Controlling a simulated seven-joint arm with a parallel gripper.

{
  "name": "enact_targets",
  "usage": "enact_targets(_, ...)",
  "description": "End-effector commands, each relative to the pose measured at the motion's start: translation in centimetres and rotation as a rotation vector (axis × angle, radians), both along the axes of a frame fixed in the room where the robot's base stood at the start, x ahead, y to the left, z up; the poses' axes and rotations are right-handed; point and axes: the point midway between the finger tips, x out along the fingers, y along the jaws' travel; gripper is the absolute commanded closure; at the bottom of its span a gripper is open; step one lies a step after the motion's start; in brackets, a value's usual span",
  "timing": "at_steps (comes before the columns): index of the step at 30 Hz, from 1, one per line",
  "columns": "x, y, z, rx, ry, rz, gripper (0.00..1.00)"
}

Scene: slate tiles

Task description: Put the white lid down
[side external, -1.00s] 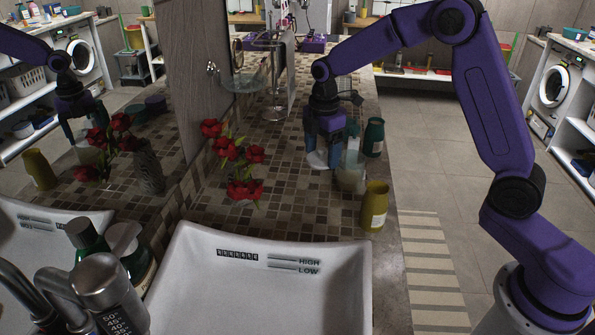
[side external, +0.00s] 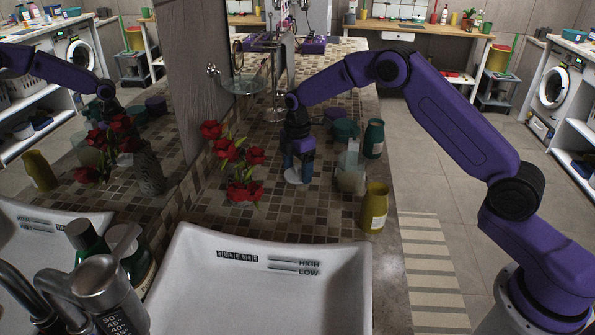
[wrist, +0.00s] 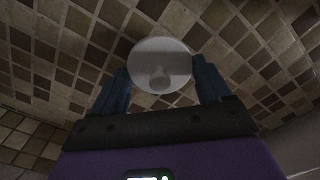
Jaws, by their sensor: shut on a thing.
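The white lid (side external: 297,178) is a pale round disc with a knob, in the side view left of the frosted jar. In the wrist view the lid (wrist: 160,55) is between my two blue fingers, with the knob toward the palm. My gripper (side external: 298,167) points down and is shut on the lid. The lid is at or just above the tiled counter (side external: 270,212); I cannot tell whether it touches. The frosted jar (side external: 350,180) stands upright to the right, apart from the lid.
Red flowers (side external: 233,155) stand close on the left. A teal bottle (side external: 374,138) and a yellow bottle (side external: 375,207) stand near the counter's right edge. A teal bowl (side external: 346,130) is behind. The white sink (side external: 265,290) is in front. Bare tiles lie between lid and sink.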

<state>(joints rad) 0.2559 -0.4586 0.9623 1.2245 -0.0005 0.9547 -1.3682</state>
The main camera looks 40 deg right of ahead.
Motion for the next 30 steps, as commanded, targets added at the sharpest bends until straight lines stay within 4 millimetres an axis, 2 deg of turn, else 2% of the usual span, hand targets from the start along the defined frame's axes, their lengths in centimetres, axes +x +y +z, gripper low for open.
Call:
enact_targets(3,0.0,0.0,-1.3,0.0,0.001,0.0,0.51)
enact_targets(14,-0.1,0.0,-1.7,0.0,0.001,0.0,0.51)
enact_targets(15,-0.1,0.0,-1.7,0.0,0.0,0.0,0.19)
enact_targets(17,0.0,0.0,-1.7,0.0,0.0,0.0,0.0)
enact_targets(25,0.0,0.0,-1.5,0.0,-0.001,0.0,0.0)
enact_targets(30,0.0,0.0,0.1,0.001,-0.003,0.0,0.0)
